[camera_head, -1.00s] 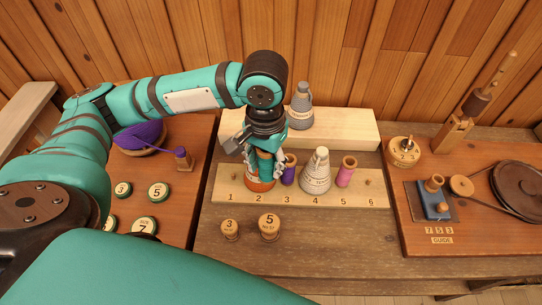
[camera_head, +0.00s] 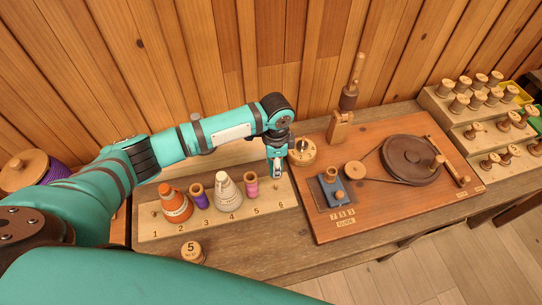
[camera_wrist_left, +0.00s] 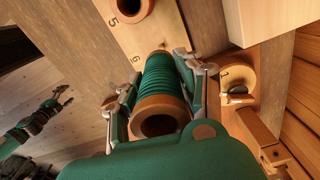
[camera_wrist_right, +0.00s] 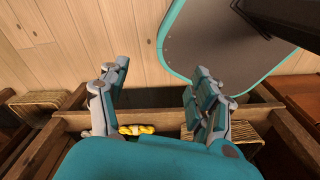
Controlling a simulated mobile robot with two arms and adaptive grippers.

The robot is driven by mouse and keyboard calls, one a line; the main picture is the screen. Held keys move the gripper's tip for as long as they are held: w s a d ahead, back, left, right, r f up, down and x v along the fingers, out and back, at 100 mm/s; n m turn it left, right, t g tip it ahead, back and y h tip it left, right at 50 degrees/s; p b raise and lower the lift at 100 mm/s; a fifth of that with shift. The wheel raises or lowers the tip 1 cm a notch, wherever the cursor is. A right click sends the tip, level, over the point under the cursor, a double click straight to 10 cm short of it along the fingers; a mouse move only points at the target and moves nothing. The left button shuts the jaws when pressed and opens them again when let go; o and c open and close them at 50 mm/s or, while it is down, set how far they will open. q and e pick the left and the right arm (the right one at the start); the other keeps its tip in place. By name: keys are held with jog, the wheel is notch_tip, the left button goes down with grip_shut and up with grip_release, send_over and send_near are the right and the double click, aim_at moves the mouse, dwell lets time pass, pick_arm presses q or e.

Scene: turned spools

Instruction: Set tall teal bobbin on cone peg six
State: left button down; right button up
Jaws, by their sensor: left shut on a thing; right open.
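The tall teal bobbin (camera_wrist_left: 160,85) has dark green thread and orange-brown ends. My left gripper (camera_head: 277,170) is shut on it, with a finger on each side in the left wrist view (camera_wrist_left: 165,90). It hangs over the right end of the pale peg board (camera_head: 150,234), by the number 6. Cone peg six (camera_wrist_left: 180,50) shows beside the bobbin's far end; whether they touch I cannot tell. In the head view the fingers largely hide the bobbin. My right gripper (camera_wrist_right: 153,90) is open and empty, away from the board.
On the board stand an orange cone (camera_head: 175,204), a purple bobbin (camera_head: 199,197), a grey-white cone (camera_head: 228,194) and a pink bobbin (camera_head: 251,187). A round wooden piece (camera_head: 302,152) sits close right of my left gripper. A winder board (camera_head: 390,205) lies further right.

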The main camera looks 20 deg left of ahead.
pick_arm(q)
jog(key=shift+m, duration=0.5)
jog(key=f+b, duration=0.4)
jog(key=f, duration=0.1)
jog(key=shift+w+b, duration=0.25)
jog(key=shift+b, duration=0.05)
jog(key=shift+d+f, duration=0.1)
jog(key=shift+f, duration=0.55)
pick_arm(e)
jog(key=shift+w+d+f, duration=0.15)
jog(key=shift+d+f, duration=0.05)
jog(key=shift+f, duration=0.9)
jog(key=shift+w+d+f, duration=0.1)
jog(key=shift+d+f, duration=0.1)
jog(key=shift+f, duration=0.9)
pick_arm(q)
jog(key=shift+f, duration=0.1)
jog(key=shift+f+b, duration=0.55)
jog(key=shift+f, duration=0.35)
pick_arm(e)
jog(key=shift+d+f, duration=0.35)
jog(key=shift+f, duration=0.05)
pick_arm(q)
jog(key=shift+p, duration=0.45)
pick_arm(e)
jog(key=shift+r, duration=0.4)
